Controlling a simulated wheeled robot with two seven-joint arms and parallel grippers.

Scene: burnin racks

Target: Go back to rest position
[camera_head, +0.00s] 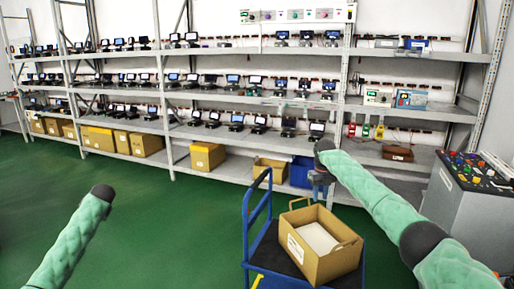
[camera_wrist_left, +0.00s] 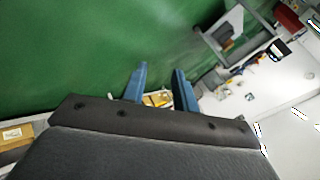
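My left arm (camera_head: 75,235), in a green sleeve, reaches in from the lower left over the green floor in the head view. Its gripper does not show past the dark joint there. In the left wrist view my left gripper (camera_wrist_left: 160,82) has its two blue fingers apart, with nothing held between them. My right arm (camera_head: 375,195) reaches in from the lower right. My right gripper (camera_head: 320,182) hangs in front of the shelving, above and behind the open carton. It is small and dark, so whether it is open or shut cannot be told.
A blue cart (camera_head: 262,249) carries an open cardboard box (camera_head: 335,262) with a white item inside. Long grey racks (camera_head: 225,98) hold many devices, with boxes (camera_head: 207,156) below. A grey control console (camera_head: 470,205) stands at right. Green floor (camera_head: 150,220) is clear at left.

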